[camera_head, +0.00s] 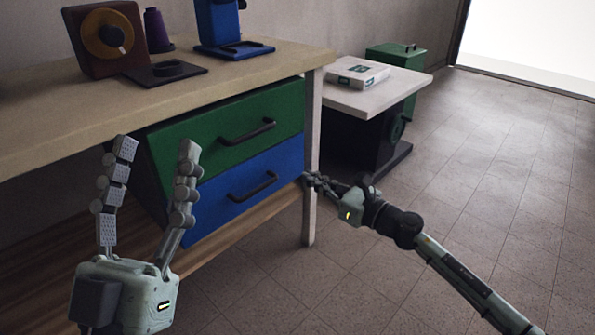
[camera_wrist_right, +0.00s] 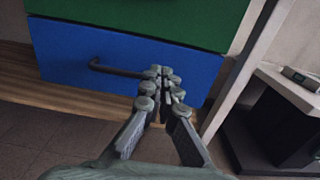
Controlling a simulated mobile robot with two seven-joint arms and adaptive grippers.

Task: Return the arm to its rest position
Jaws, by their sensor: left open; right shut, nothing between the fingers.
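My left gripper (camera_head: 155,150) stands upright at the left of the head view, its two fingers spread wide and empty, in front of the workbench. My right gripper (camera_head: 312,180) reaches in from the right, its fingers together with nothing between them, near the bench leg. In the right wrist view its closed fingertips (camera_wrist_right: 160,72) appear in front of the blue drawer (camera_wrist_right: 120,62). The blue drawer's dark handle (camera_wrist_right: 115,70) is just left of the fingertips in that view. Whether they touch the drawer I cannot tell, but they look apart from it in the head view.
The wooden workbench (camera_head: 250,65) holds a spool device, a purple cone and a blue stand. Under it are a green drawer (camera_head: 215,140) and the blue drawer. A small table (camera_head: 375,93) with a white box stands behind. The tiled floor (camera_head: 480,210) at right is clear.

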